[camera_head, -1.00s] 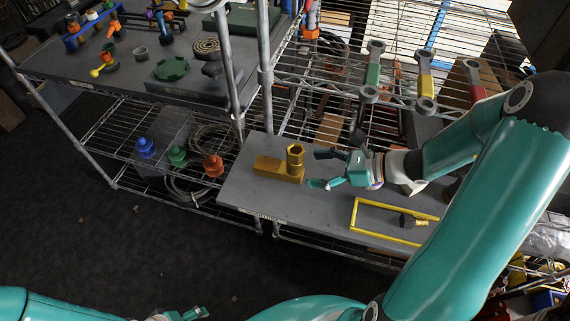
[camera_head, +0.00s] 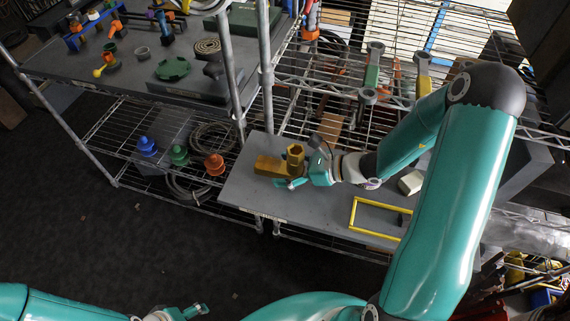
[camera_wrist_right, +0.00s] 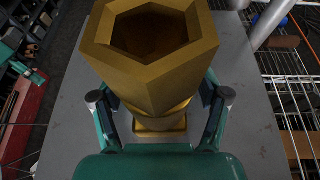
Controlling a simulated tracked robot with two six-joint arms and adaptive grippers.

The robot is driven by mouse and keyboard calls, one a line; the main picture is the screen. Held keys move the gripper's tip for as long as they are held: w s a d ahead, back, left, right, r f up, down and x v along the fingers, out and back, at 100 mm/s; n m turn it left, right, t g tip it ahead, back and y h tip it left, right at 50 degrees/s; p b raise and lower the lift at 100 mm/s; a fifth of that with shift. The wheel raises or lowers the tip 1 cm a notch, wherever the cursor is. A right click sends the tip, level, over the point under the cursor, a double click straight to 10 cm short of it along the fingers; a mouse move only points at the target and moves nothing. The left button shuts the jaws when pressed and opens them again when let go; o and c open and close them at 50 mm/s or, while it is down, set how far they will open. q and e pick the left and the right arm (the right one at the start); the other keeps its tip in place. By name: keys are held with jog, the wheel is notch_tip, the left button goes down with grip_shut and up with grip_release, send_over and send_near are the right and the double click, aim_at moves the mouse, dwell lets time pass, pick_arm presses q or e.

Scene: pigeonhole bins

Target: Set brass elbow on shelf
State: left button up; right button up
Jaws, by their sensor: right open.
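The brass elbow (camera_head: 268,166) stands on the grey board of the lower right shelf (camera_head: 245,198), its hexagonal end pointing up. My right gripper (camera_head: 297,174) is at the upright hexagonal end. In the right wrist view the elbow (camera_wrist_right: 150,65) fills the middle, and the open fingers of my right gripper (camera_wrist_right: 160,110) stand on either side of its upright part. Whether the fingers touch it is unclear. My left gripper (camera_head: 196,311) is low in the head view, away from the shelves, too small to tell its opening.
A yellow rectangular frame (camera_head: 354,215) lies on the grey board to the right. Blue, green and orange pieces (camera_head: 214,164) stand on the wire shelf to the left. Metal posts (camera_head: 265,75) rise behind the elbow. The upper left shelf holds a green disc (camera_head: 172,69) and several fittings.

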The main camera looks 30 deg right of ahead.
grip_shut()
jog(key=shift+r, duration=0.1)
dwell(0.3)
